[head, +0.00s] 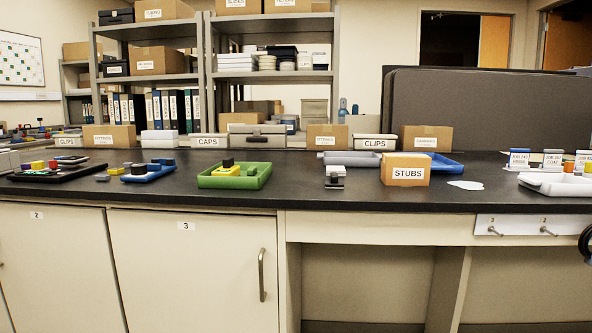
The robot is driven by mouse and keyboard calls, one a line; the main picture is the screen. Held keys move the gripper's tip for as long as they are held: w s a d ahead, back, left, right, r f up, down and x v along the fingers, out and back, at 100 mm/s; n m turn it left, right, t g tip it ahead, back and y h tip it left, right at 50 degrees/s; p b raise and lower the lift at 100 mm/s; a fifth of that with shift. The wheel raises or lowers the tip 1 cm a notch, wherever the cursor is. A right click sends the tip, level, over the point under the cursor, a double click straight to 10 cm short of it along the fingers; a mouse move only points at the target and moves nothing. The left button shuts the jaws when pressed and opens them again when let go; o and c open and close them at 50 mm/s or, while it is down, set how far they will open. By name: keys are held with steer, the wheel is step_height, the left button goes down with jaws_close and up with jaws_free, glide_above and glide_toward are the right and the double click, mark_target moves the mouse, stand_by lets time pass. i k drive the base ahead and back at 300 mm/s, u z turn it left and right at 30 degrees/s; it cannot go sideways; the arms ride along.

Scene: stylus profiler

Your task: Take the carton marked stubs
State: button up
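The carton marked STUBS (407,169) is a small tan box with a white label on its front. It stands upright on the black bench top (290,193), right of centre and close to the front edge. Its label faces me. My gripper is not in the head view, so its state and place are hidden.
A small grey and black device (335,176) stands left of the carton. A blue tray (446,163) lies close behind it, and a white patch (466,185) lies to its right. A green tray (235,177) sits further left. Cartons marked CLIPS (374,143) and CAPS (209,142) stand behind.

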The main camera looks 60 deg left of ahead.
mark_target(397, 169)
steer(key=u, duration=2.4)
steer(key=i, duration=0.7)
